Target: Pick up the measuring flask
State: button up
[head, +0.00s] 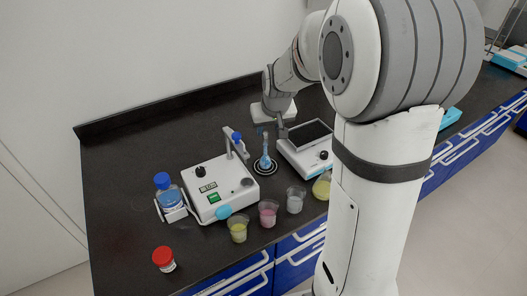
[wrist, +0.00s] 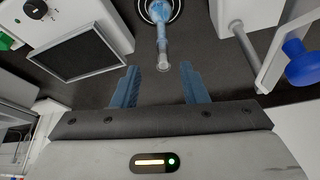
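The measuring flask (head: 265,159) is a clear vessel with blue liquid and a narrow neck. It stands upright on a dark ringed spot on the bench, between two white devices. In the wrist view the flask (wrist: 161,30) is at the top centre, its neck pointing toward my gripper. My gripper (wrist: 160,72) is open, with two blue fingers apart and nothing between them. The neck's end lies close to the gap between the fingertips. In the head view my gripper (head: 279,126) is just above and behind the flask, its fingers hard to make out.
A white device with a blue-knobbed post (head: 219,186) stands left of the flask. A white device with a dark top (head: 307,146) stands right. Several beakers (head: 268,212) line the front. A blue-capped bottle (head: 168,191) and red-lidded jar (head: 164,258) are left.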

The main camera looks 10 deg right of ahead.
aim_at(266, 134)
jog(key=p+x, duration=0.1)
jog(key=x, duration=0.5)
jog(key=shift+w+a, duration=0.15)
jog(key=shift+a, duration=0.05)
jog(key=shift+c, duration=0.5)
grip_shut()
